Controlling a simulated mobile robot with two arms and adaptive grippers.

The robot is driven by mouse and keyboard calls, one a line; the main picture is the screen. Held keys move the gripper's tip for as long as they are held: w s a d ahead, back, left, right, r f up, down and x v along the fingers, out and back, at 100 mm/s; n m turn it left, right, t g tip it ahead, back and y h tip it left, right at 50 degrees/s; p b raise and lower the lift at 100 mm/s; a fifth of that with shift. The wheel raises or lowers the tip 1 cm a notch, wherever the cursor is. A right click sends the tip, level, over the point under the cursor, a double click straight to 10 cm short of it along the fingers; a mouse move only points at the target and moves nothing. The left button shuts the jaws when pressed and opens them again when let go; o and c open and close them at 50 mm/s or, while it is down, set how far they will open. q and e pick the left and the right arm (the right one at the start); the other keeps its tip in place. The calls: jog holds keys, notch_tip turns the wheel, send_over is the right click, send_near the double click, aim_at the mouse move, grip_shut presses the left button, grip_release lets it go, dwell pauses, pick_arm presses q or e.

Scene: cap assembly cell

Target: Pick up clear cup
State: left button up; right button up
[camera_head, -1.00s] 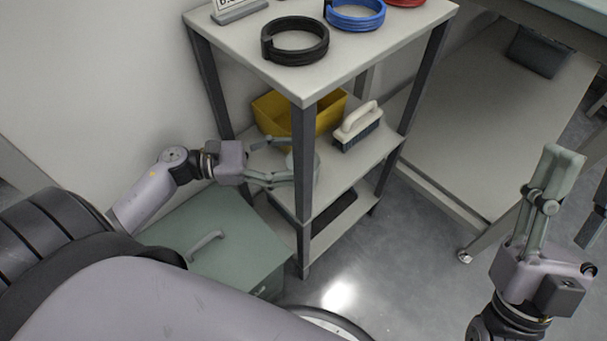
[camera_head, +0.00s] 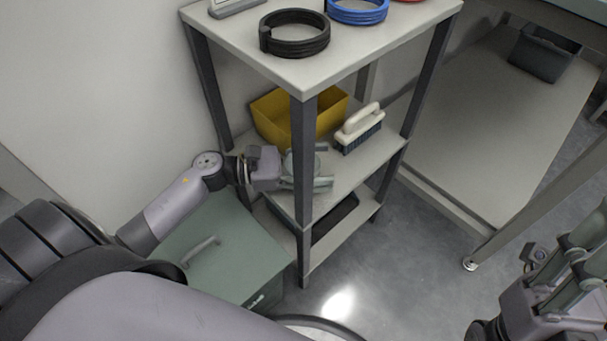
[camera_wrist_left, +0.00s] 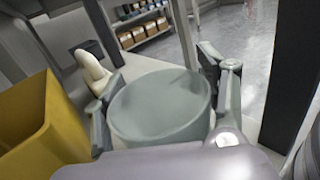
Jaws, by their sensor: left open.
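The clear cup, pale grey-green and round, stands on the middle shelf (camera_head: 355,176) of a rack. In the left wrist view the cup (camera_wrist_left: 160,105) fills the middle, seen from above at a slant. My left gripper (camera_head: 320,166) is open, with one finger on either side of the cup; it also shows in the left wrist view (camera_wrist_left: 160,98). I cannot tell whether the fingers touch it. In the head view the front rack post hides much of the cup. My right gripper (camera_head: 578,262) is at the lower right edge, away from the rack, its opening unclear.
A yellow bin (camera_head: 270,120) and a white-handled brush (camera_head: 360,128) stand behind the cup on the same shelf. The dark front post (camera_head: 304,215) is close beside my left gripper. Coiled black cable (camera_head: 294,35) and blue cable (camera_head: 357,10) lie on top.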

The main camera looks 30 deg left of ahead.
pick_arm(q)
jog(key=shift+c, duration=0.2)
jog(key=c, duration=0.7)
